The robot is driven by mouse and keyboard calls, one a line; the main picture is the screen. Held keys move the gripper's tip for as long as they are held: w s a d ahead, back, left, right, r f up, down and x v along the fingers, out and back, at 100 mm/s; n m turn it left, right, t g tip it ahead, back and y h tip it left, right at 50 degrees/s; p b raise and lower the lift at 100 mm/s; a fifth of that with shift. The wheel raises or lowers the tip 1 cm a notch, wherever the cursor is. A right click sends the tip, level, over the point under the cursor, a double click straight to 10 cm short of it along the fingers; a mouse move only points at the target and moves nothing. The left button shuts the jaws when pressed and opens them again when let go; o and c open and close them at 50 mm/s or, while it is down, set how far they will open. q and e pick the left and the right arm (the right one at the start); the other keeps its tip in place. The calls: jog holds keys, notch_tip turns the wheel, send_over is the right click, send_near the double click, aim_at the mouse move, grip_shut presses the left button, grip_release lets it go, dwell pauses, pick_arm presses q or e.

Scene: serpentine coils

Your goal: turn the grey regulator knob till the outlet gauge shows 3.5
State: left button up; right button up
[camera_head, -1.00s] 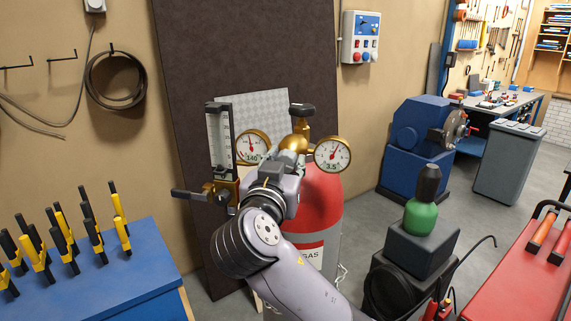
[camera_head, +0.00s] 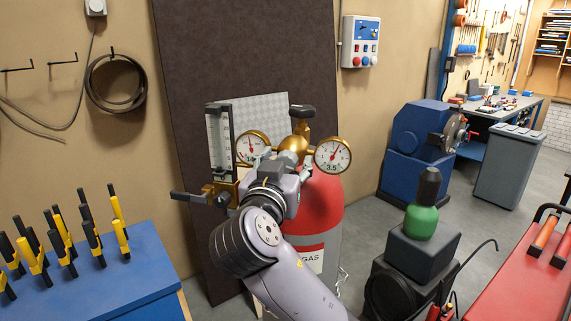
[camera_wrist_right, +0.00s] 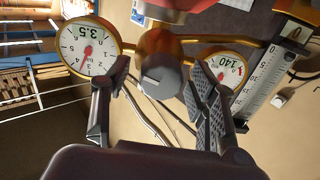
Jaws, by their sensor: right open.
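The grey regulator knob (camera_wrist_right: 161,80) sits at the front of the brass regulator (camera_head: 293,144); in the right wrist view it lies between my fingers, with gaps on both sides. My right gripper (camera_wrist_right: 161,72) is open around the knob and also shows in the head view (camera_head: 284,160), where it hides the knob. The outlet gauge (camera_head: 332,155) is the right one in the head view and reads 3.5; it also shows in the right wrist view (camera_wrist_right: 90,46). The other gauge (camera_wrist_right: 225,72) reads 140. My left gripper is not in view.
The regulator is on a red-topped gas cylinder (camera_head: 322,205). A flowmeter tube (camera_head: 221,145) stands close left of my gripper. A blue bench (camera_head: 110,275) with clamps is at left. A black box with a green bottle (camera_head: 421,220) and a red cart (camera_head: 520,280) are at right.

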jog(key=v, duration=0.7)
jog(key=shift+s, duration=0.3)
jog(key=shift+w, duration=0.1)
